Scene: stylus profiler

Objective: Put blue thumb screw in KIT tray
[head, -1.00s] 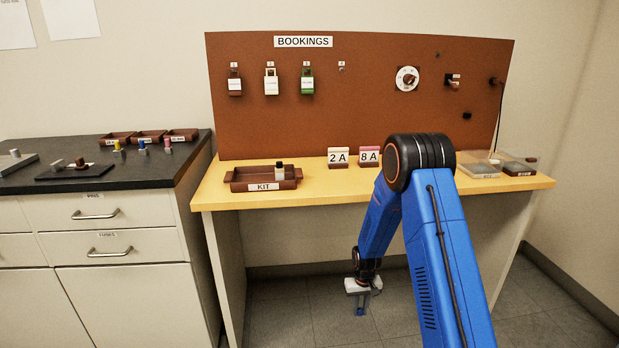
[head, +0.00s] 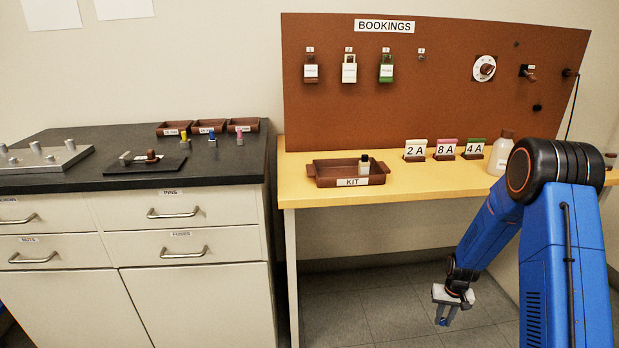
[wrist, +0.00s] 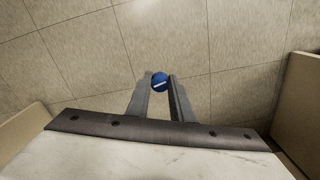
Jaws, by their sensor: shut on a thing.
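My gripper (head: 444,318) hangs low in front of the bench, above the floor and below the bench top. Its jaws are shut on a blue round-headed piece, which looks like the blue thumb screw (wrist: 159,82); its head with a pale line across it shows between the fingertips in the wrist view (wrist: 160,86). The fingers hide its lower part. The brown KIT tray (head: 378,180) sits on the yellow bench top, up and to the left of my gripper. A small bottle with a dark cap (head: 364,167) stands in the tray.
The yellow bench (head: 300,192) has number cards (head: 445,150) and a large bottle (head: 500,155) to the right of the tray. The dark counter at left holds yellow, blue (head: 211,135) and pink pieces by small trays (head: 209,126). The floor around my gripper is clear.

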